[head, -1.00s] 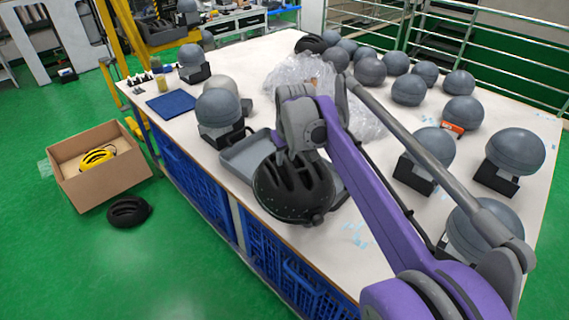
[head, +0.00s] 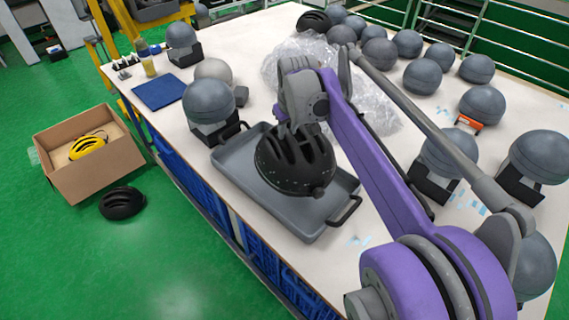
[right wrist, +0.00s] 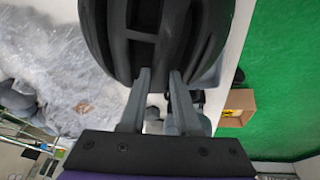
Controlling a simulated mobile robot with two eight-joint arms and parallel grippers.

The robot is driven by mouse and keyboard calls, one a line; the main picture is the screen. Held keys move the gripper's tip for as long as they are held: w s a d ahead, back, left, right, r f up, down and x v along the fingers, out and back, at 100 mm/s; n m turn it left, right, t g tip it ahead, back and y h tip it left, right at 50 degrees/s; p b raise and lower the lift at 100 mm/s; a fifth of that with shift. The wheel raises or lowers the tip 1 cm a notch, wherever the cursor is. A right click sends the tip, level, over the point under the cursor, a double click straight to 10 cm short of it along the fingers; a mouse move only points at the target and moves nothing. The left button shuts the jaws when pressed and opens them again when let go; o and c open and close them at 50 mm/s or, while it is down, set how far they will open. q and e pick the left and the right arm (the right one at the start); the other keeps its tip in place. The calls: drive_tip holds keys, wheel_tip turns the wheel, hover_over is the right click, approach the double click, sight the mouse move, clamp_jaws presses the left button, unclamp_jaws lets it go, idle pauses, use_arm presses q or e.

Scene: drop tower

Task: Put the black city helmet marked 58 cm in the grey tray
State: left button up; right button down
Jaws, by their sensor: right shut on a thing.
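My right gripper (head: 300,122) is shut on a black vented helmet (head: 290,168), which it holds from above over the grey tray (head: 245,160). I cannot tell whether the helmet touches the tray floor. The helmet (right wrist: 155,40) also fills the top of the right wrist view, with the two fingers of the right gripper (right wrist: 160,85) at its edge. No size mark on it can be read. The grey tray lies on the white table with a black handle at its near right end. My left gripper is not in view.
Several grey headforms (head: 208,102) stand on the white table (head: 355,275), with clear plastic wrap (head: 290,60) behind the tray. A blue mat (head: 160,92) lies at left. A cardboard box (head: 90,170) with a yellow helmet and another black helmet (head: 122,203) are on the floor.

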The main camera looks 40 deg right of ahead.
wheel_tip(320, 180, down, 5)
drive_tip(key=shift+s+a+r, duration=0.1)
drive_tip(key=shift+s+r, duration=0.05)
drive_tip(key=shift+r, duration=0.05)
drive_tip(key=shift+f+b, duration=0.45)
drive_tip(key=shift+f, duration=1.65)
drive_tip(key=c, duration=0.6)
unclamp_jaws()
drive_tip(key=shift+f, duration=0.1)
drive_tip(key=shift+c, duration=0.2)
drive_tip(key=p+v, duration=0.1)
drive_tip(key=v, duration=1.1)
drive_tip(key=s+a+f+n+t+y, duration=0.1)
drive_tip(key=s+a+f+n+y, duration=0.1)
drive_tip(key=s+a+f, duration=1.4)
drive_tip(key=a+f, duration=0.1)
drive_tip(key=a, duration=0.3)
drive_tip(key=shift+s+a+f, duration=0.3)
drive_tip(key=shift+s+f, duration=0.05)
drive_tip(key=shift+f, duration=0.05)
